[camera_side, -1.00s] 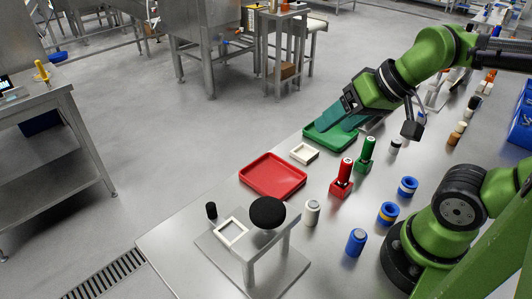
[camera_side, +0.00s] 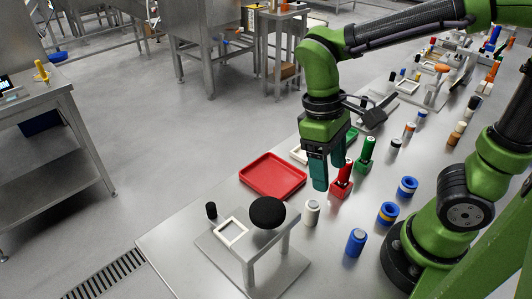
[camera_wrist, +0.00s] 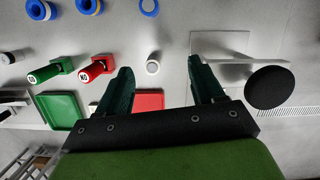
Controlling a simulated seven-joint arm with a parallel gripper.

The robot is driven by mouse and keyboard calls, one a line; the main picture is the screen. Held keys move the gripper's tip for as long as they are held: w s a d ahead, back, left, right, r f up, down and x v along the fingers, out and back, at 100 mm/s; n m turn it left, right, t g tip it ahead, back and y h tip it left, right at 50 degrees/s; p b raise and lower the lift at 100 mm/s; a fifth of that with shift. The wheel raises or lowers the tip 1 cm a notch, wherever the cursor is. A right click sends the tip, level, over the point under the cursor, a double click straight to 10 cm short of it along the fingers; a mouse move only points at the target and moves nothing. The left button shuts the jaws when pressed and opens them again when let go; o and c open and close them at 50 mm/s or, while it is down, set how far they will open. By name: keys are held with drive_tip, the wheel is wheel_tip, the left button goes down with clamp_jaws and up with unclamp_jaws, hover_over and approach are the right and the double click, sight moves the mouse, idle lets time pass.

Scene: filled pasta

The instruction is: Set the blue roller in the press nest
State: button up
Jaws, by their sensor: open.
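The blue roller (camera_side: 356,243) stands upright on the metal table, right of the press; a blue roller also shows at the top edge of the wrist view (camera_wrist: 149,6). The press has a grey stand (camera_side: 286,262) and a round black knob (camera_side: 267,213); the knob is at the right in the wrist view (camera_wrist: 269,87). A white square frame (camera_side: 231,233), which looks like the nest, lies on its base. My gripper (camera_side: 329,180) points down, open and empty, above the table behind the roller. In the wrist view its fingers (camera_wrist: 162,84) are spread apart.
A white-grey roller (camera_side: 312,213) stands between press and blue roller. Red (camera_side: 342,178) and green (camera_side: 366,155) posts stand near my gripper, beside a red tray (camera_side: 272,175). Two blue rings (camera_side: 388,213) (camera_side: 407,187) stand right. A black roller (camera_side: 211,210) is left.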

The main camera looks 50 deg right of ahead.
drive_tip(key=s+r+g, duration=0.1)
drive_tip(key=g, duration=0.1)
hover_over(358, 233)
drive_tip(key=w+a, duration=0.1)
drive_tip(key=w, duration=0.1)
wheel_tip(358, 233, down, 10)
drive_tip(key=shift+n+h, duration=0.3)
drive_tip(key=shift+w+d+x, duration=0.15)
drive_tip(key=shift+x, duration=1.2)
drive_tip(key=shift+w+d+x, duration=0.1)
drive_tip(key=shift+w+x, duration=0.05)
drive_tip(key=shift+x, duration=1.15)
drive_tip(key=shift+f, duration=0.1)
drive_tip(key=shift+c, duration=0.3)
clamp_jaws()
